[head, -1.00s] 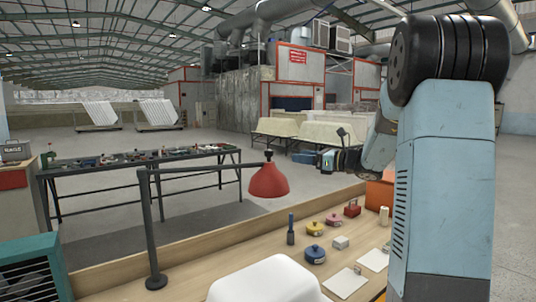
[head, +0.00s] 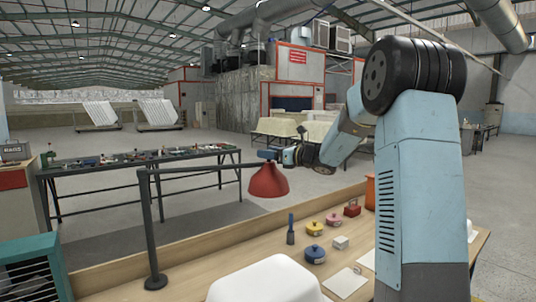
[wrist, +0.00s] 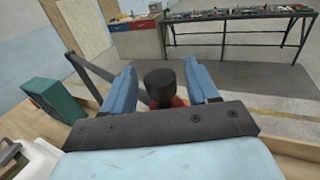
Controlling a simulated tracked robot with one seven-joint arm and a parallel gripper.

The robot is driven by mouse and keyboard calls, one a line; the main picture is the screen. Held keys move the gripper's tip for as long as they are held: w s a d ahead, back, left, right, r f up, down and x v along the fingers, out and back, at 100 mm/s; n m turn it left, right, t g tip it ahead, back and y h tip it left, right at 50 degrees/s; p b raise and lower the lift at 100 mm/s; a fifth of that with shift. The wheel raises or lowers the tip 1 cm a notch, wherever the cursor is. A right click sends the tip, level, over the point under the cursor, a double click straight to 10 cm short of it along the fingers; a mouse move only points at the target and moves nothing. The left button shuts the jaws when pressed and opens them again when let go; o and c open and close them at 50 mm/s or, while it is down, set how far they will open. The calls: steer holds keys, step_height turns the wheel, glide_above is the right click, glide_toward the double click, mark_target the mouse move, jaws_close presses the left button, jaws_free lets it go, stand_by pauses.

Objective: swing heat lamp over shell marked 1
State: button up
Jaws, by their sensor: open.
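The heat lamp has a red shade (head: 268,182) hanging from a dark horizontal arm on an upright post (head: 151,230). In the wrist view its black top cap (wrist: 160,85) shows between the two blue fingers of my gripper (wrist: 162,78), with gaps on both sides. A little of the red shade shows below the cap. In the head view my gripper (head: 268,155) is open at the top of the lamp. A white shell (head: 265,280) lies at the bottom edge of the head view, partly cut off. No number is readable on it.
A teal crate (head: 34,268) is at the left. My arm hides the bench's right part.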

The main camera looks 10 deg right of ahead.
steer(key=shift+w+a, duration=0.1)
steer(key=shift+w, duration=0.05)
jaws_close()
stand_by(0.5)
